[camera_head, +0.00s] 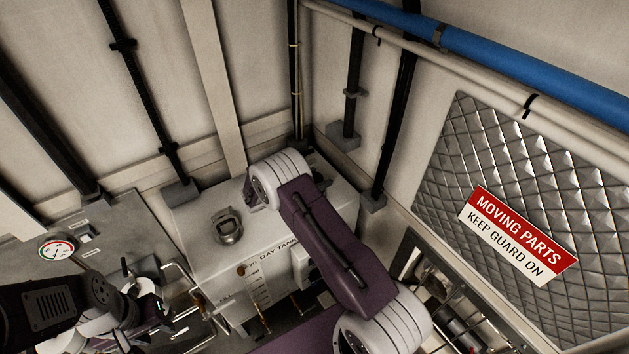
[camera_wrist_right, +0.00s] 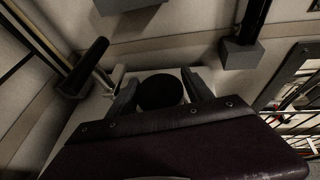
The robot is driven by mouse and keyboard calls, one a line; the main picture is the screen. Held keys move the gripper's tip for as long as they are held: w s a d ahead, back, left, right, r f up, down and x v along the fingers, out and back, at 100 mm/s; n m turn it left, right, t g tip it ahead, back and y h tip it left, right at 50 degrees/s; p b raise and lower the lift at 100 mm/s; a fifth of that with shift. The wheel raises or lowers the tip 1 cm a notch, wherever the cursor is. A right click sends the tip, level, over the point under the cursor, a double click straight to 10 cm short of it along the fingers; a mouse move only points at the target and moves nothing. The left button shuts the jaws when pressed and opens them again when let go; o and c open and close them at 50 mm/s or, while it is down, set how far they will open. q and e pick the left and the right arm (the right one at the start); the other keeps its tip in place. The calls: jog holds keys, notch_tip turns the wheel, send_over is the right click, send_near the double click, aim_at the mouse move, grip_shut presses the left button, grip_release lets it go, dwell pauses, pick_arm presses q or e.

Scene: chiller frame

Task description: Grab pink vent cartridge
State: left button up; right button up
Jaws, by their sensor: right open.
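I cannot make out a pink vent cartridge in either view. The white day tank (camera_head: 262,262) stands in the middle of the head view, with a round metal cap (camera_head: 228,229) on its top. My right arm reaches over the tank, and its gripper is hidden in the head view. In the right wrist view my right gripper (camera_wrist_right: 160,82) is open. A dark round thing (camera_wrist_right: 161,93) shows between its fingers; I cannot tell whether they touch it. My left gripper is at the lower left of the head view, dark and crowded by pipes; its fingers are not clear.
A grey cabinet (camera_head: 110,235) with a round gauge (camera_head: 57,248) stands at the left. Black pipes and a blue pipe (camera_head: 500,55) run along the walls. A quilted silver panel (camera_head: 480,150) with a red-and-white sign (camera_head: 518,236) is at the right, beside an open metal frame (camera_head: 440,275).

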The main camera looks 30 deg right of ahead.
jog(key=shift+w+d+f, duration=0.1)
jog(key=shift+d, duration=0.45)
pick_arm(q)
jog(key=shift+r, duration=0.35)
pick_arm(e)
jog(key=shift+w+d+f, duration=0.15)
jog(key=shift+w+f, duration=0.05)
jog(key=shift+f, duration=0.05)
